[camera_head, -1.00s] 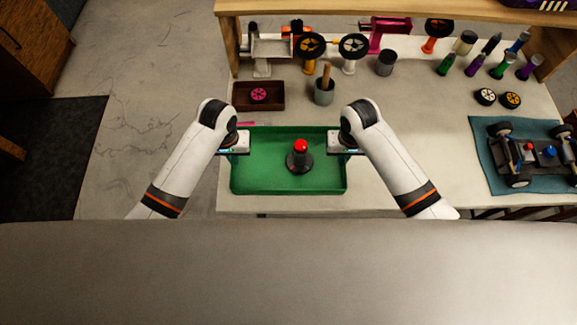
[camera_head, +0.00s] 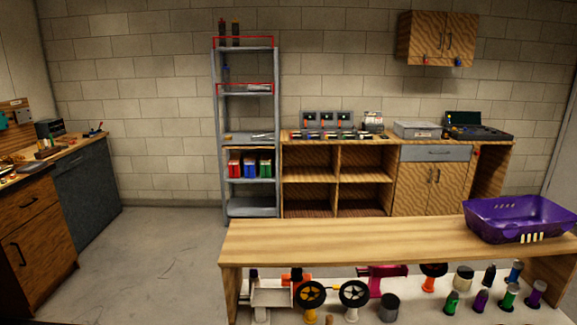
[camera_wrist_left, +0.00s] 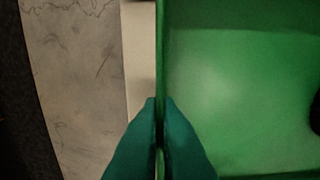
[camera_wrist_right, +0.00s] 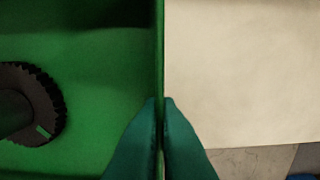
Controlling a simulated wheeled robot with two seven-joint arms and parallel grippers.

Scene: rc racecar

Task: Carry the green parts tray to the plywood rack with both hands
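The green parts tray shows in the left wrist view (camera_wrist_left: 235,90) and the right wrist view (camera_wrist_right: 90,75). My left gripper (camera_wrist_left: 160,105) has its teal fingers on both sides of one tray wall, shut on it. My right gripper (camera_wrist_right: 160,105) is likewise shut on the opposite wall. A dark ridged round part (camera_wrist_right: 35,105) stands in the tray; its top is out of view. The head view shows neither gripper nor tray. An open wooden unit with compartments (camera_head: 337,176), likely the plywood rack, stands against the back wall.
A workbench with a raised wooden shelf (camera_head: 390,238) lies ahead, with a purple basket (camera_head: 515,215) on it and wheels and bottles below. A grey metal shelf (camera_head: 218,140) stands left of the wooden unit. Bare floor (camera_head: 160,260) is open at left.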

